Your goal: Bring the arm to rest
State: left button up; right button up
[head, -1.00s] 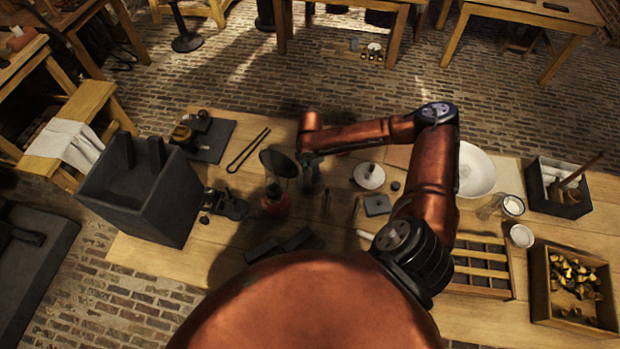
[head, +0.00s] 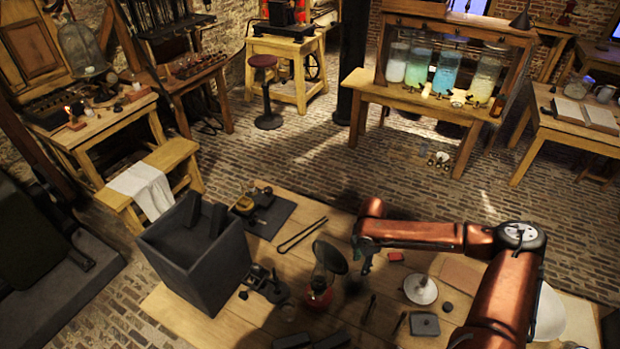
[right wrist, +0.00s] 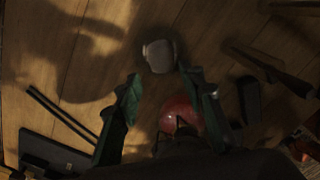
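My right arm (head: 430,235) reaches in from the right over the table, bent at the elbow. My right gripper (head: 362,265) hangs above the table, just right of a red lamp (head: 318,296) with a round dark disc. In the right wrist view its two green fingers (right wrist: 161,78) stand wide apart with nothing gripped between them. A pale rounded thing (right wrist: 159,56) shows beyond the fingertips. A red rounded thing (right wrist: 180,115) shows between the fingers, lower down. My left gripper is not in view.
A dark open box (head: 195,255) stands on the wooden table (head: 270,215) at the left. Tongs (head: 302,235), a small red block (head: 396,256), a white dish (head: 420,289) and a grey block (head: 425,325) lie around the gripper. Brick floor lies beyond.

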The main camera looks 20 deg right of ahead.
aim_at(358, 276)
notch_tip(358, 276, down, 12)
jog(key=shift+a+r, duration=0.1)
notch_tip(358, 276, up, 2)
jog(key=shift+r, duration=0.55)
